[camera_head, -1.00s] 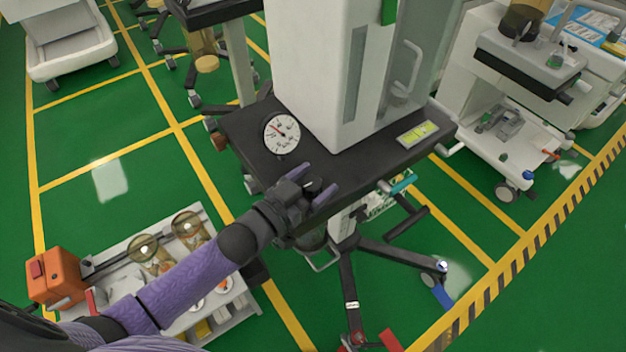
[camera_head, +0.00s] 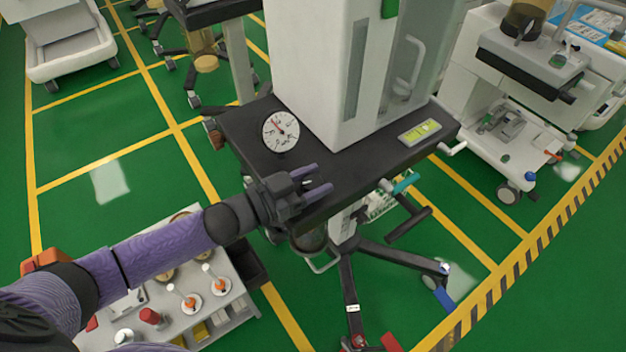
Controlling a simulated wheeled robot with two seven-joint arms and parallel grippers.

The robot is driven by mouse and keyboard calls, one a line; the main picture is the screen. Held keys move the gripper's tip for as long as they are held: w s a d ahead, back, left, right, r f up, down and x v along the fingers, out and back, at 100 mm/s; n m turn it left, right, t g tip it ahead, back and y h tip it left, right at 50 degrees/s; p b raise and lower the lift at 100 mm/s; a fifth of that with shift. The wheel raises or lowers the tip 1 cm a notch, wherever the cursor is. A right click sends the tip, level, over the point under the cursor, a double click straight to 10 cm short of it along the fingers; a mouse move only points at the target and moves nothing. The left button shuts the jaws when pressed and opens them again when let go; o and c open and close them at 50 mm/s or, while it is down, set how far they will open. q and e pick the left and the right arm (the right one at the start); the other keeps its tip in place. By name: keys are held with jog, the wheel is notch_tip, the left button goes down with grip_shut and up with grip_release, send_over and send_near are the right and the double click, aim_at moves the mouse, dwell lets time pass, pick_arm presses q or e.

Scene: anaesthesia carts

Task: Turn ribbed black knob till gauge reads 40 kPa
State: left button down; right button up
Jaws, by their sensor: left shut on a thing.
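The round white gauge (camera_head: 281,131) sits on the black top of the cart (camera_head: 245,131), left of the white column. Its red needle points to the upper left; the numbers are too small to read. My left gripper (camera_head: 322,178) is at the front edge of the black top, just below and right of the gauge. Its purple fingers point right and are shut on the ribbed black knob, which is mostly hidden between them and hard to tell from the dark gripper. My right gripper is not in view.
A tall white column (camera_head: 315,65) stands behind the gauge. A yellow-green display (camera_head: 419,132) lies at the right of the black top. A low cart with orange-based items (camera_head: 215,325) stands below my left arm. Another white cart (camera_head: 490,130) is at right. Green floor lies open between.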

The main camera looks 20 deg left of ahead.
pick_arm(q)
jog(key=shift+c, duration=0.7)
grip_release()
jog(key=p+v, duration=0.2)
jog(key=v, duration=0.8)
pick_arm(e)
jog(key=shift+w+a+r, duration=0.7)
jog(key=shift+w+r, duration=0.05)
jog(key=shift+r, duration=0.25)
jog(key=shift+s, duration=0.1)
